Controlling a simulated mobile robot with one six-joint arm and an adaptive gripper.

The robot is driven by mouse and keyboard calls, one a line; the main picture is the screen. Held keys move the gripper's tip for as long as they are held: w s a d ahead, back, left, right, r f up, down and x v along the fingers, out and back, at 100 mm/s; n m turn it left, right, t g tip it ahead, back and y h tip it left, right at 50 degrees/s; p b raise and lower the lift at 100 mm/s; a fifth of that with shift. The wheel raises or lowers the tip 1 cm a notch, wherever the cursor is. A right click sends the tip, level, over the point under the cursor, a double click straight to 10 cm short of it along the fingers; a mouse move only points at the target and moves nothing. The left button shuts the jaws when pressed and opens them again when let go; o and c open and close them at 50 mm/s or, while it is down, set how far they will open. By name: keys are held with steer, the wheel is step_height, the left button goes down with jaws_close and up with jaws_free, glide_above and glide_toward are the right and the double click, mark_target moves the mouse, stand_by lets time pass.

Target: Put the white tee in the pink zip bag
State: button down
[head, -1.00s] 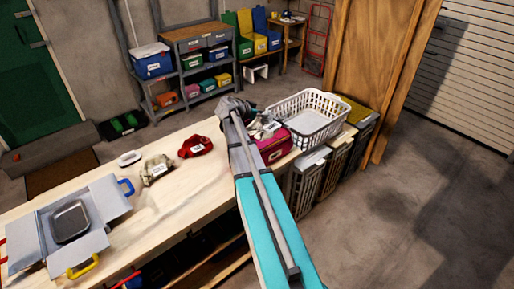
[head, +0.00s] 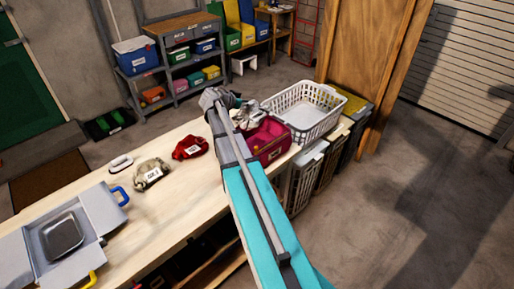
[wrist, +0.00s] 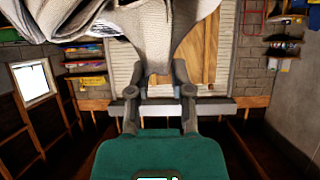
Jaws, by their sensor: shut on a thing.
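My gripper (wrist: 160,78) is shut on a pale, whitish cloth (wrist: 172,28), which I take to be the white tee. The cloth hangs in folds across the top of the wrist view. In the head view, my gripper (head: 222,98) is at the far end of my arm, its fingers hard to make out. The pale cloth (head: 247,113) shows just right of it, at the back edge of the pink zip bag. The pink zip bag (head: 271,152) stands open on the bench's far end, its inside partly visible and its left side hidden by my arm.
A white laundry basket (head: 318,128) stands right behind the bag. A red bundle (head: 190,148), a labelled beige bundle (head: 152,173) and a small white item (head: 121,163) lie on the bench (head: 180,205). A grey tray (head: 63,237) sits at front left.

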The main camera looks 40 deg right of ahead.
mark_target(245, 137)
step_height(245, 137, down, 14)
steer(key=b, duration=1.4)
steer(key=shift+s, duration=0.1)
steer(key=shift+f, duration=0.1)
steer(key=shift+f+b, duration=1.9)
steer(key=shift+b, duration=0.1)
steer(key=shift+f, duration=0.1)
steer(key=c, duration=0.5)
jaws_free()
steer(key=shift+c, duration=0.2)
